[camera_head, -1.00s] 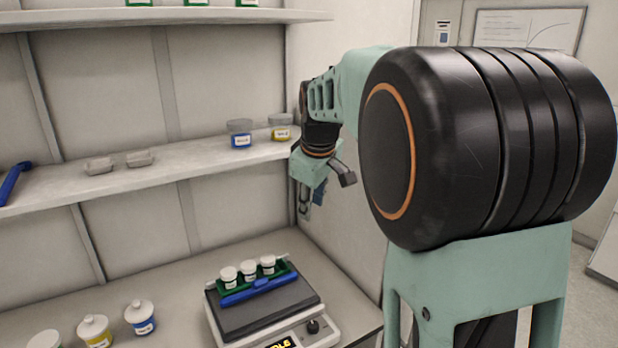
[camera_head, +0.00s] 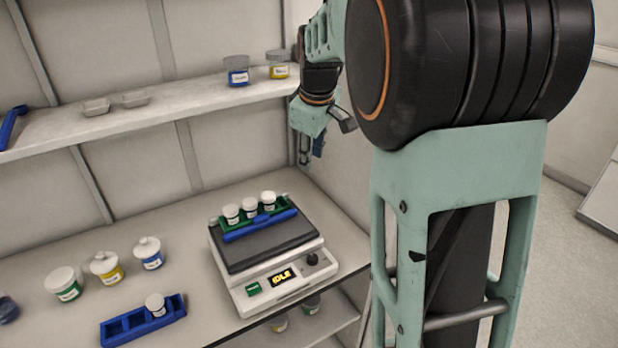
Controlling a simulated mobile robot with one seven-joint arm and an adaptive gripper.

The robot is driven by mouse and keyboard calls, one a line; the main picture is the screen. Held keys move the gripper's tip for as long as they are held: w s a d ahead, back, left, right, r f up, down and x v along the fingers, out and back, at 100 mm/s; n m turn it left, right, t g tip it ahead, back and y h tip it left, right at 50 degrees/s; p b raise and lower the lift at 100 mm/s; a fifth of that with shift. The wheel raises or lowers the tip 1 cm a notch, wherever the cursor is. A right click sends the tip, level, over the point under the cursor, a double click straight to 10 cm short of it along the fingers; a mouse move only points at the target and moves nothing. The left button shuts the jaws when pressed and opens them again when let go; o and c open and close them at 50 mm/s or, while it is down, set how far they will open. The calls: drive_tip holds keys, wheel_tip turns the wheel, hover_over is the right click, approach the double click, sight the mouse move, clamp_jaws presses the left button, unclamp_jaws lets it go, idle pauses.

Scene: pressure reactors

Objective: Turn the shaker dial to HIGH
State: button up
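The shaker (camera_head: 232,282) stands on the bench, a pale box with a dark top plate. Its front panel has a lit display (camera_head: 284,277) reading IDLE, a green button or label (camera_head: 254,289) at the left and a black dial (camera_head: 312,259) at the right. The dial's setting is too small to read. A green rack (camera_head: 286,202) with white-capped jars and a blue bar (camera_head: 261,225) sits on the plate. My gripper (camera_head: 304,155) hangs above and behind the shaker's right side, near the back corner, apart from the dial. Its fingers are small and partly hidden, so their opening is unclear.
A blue rack (camera_head: 112,335) with one white-capped jar lies left of the shaker. Several jars stand further left. A shelf (camera_head: 180,101) above holds two jars, two small trays and a blue tool (camera_head: 13,125). A lower shelf (camera_head: 335,322) holds jars. The bench front edge is near.

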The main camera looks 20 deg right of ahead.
sight(314, 257)
drive_tip(key=s+f+g, duration=0.1)
drive_tip(key=s+f, duration=0.2)
drive_tip(key=f, duration=0.4)
drive_tip(key=s+a+f+n+g+p, duration=0.1)
drive_tip(key=s+f, duration=0.2)
drive_tip(key=f, duration=0.4)
drive_tip(key=s+a+f+g, duration=0.1)
drive_tip(key=s+f+g, duration=0.1)
drive_tip(key=f, duration=0.5)
drive_tip(key=shift+s+f+n+y, duration=0.3)
drive_tip(key=shift+s+n, duration=0.1)
drive_tip(key=shift+s, duration=0.1)
drive_tip(key=shift+f, duration=0.5)
clamp_jaws()
